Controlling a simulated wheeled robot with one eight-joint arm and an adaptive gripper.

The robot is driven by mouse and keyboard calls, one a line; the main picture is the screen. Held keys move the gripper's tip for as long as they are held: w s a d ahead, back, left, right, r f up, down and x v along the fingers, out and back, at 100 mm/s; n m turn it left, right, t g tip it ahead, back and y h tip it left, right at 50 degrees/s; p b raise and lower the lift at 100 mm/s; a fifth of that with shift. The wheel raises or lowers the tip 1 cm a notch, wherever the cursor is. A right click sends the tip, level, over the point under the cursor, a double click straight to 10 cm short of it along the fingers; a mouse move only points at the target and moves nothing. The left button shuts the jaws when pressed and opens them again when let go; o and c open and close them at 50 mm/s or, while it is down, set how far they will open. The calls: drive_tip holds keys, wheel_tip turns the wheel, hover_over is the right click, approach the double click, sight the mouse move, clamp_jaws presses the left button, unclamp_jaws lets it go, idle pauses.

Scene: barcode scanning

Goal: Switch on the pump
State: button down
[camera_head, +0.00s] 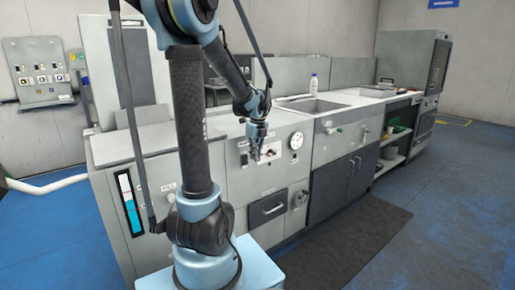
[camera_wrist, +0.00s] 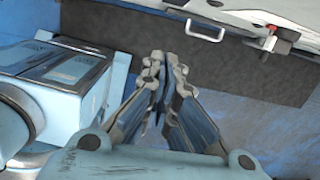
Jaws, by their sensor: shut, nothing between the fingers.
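In the head view, a grey machine front (camera_head: 235,180) carries a small pale control plate (camera_head: 271,149) with dark marks. It is partly behind my gripper (camera_head: 257,155), and I cannot read it or tell which control is the pump switch. A round white gauge (camera_head: 296,140) sits just right of the plate. In the wrist view, my gripper (camera_wrist: 165,68) is shut and empty, with its fingers together above the floor. I cannot tell from the head view whether it touches the machine front.
A sink (camera_head: 312,107) and a white bottle (camera_head: 313,84) are to the right. A dark floor mat (camera_head: 345,240) lies in front. A switch box (camera_head: 40,75) hangs on the left wall.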

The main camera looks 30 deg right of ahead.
sight(245, 160)
drive_tip(key=shift+w+a+f, duration=0.2)
drive_tip(key=shift+w+f, duration=2)
drive_tip(key=shift+f, duration=0.2)
